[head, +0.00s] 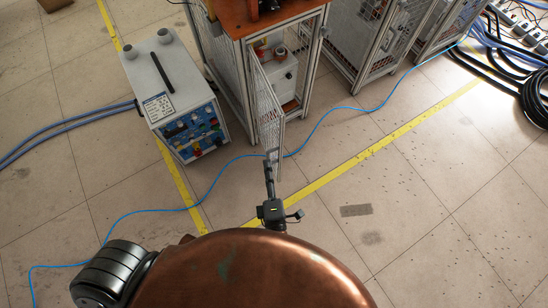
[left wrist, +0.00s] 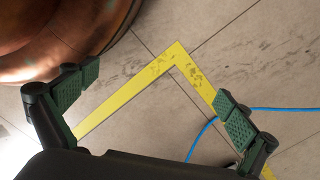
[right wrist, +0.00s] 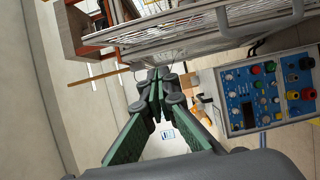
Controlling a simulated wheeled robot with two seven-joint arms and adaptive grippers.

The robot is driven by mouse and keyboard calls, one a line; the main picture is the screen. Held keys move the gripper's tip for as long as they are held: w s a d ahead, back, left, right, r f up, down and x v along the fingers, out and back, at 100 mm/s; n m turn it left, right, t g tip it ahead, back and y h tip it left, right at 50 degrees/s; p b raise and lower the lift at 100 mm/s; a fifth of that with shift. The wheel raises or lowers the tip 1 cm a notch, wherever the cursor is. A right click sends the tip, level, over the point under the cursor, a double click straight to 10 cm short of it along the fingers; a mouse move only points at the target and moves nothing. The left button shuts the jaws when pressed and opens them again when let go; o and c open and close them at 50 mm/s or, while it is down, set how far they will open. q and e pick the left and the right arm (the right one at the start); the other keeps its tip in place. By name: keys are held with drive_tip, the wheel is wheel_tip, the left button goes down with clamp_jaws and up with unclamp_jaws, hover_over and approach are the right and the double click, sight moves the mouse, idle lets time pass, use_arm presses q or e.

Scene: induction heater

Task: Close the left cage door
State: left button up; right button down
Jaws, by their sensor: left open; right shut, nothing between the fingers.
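The left cage (head: 213,60) has an orange-brown top. Its mesh door (head: 266,112) is swung open toward me, and the front shows a white device (head: 282,72) inside. My right gripper (head: 270,162) is shut and empty at the door's near lower end; I cannot tell whether it touches the door. In the right wrist view, its closed fingers (right wrist: 160,80) are below a mesh panel (right wrist: 200,28) with a metal frame. My left gripper (left wrist: 155,105) is open and empty above the floor, away from the door; it is not seen in the head view.
A white power unit (head: 172,95) with knobs stands left of the cage, with blue hoses (head: 65,128) behind it. A thin blue cable (head: 330,112) crosses the floor by the door. More cages (head: 365,45) stand to the right.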

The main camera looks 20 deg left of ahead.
use_arm(q)
drive_tip(key=r, duration=0.1)
drive_tip(key=w+r, duration=0.1)
drive_tip(key=d+r+b, duration=0.1)
drive_tip(key=shift+w+r, duration=0.2)
drive_tip(key=shift+r, duration=0.15)
use_arm(e)
drive_tip(key=w, duration=0.9)
drive_tip(key=shift+w+a, duration=0.2)
drive_tip(key=shift+d, duration=0.1)
